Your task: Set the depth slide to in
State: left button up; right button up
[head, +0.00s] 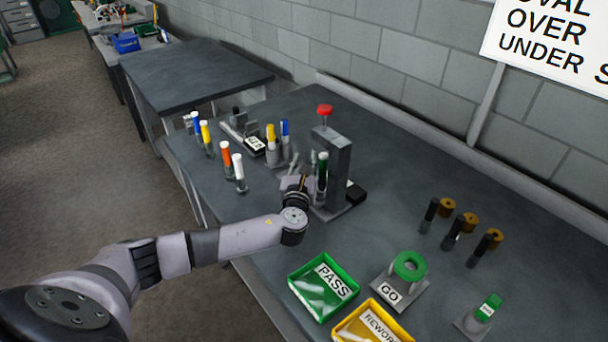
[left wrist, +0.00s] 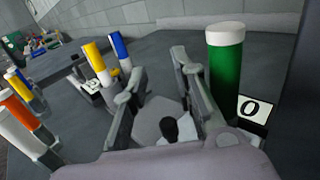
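The crimper press (head: 338,165) is a grey upright frame with a red knob (head: 325,110) on top. A green white-capped cylinder (head: 322,172) stands at its near side; it also shows in the left wrist view (left wrist: 225,85), just right of the fingers. My left gripper (head: 302,165) is beside the press's left side, fingers apart and empty. In the left wrist view, a small black knob (left wrist: 170,128) on a light grey part shows low between the open fingers (left wrist: 163,90). I cannot tell whether it is the depth slide, nor the slide's setting. My right gripper is out of view.
White, orange, yellow and blue-topped cylinders (head: 239,170) stand left of the press. Green PASS (head: 318,312) and yellow REWORK (head: 345,334) trays lie at the front. A GO gauge (head: 408,267) and several dark pegs (head: 453,235) are to the right. Bare tabletop lies between.

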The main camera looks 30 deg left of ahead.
pick_arm(q)
notch_tip(320, 180, up, 4)
jog(key=shift+r, duration=0.1)
dwell(0.6)
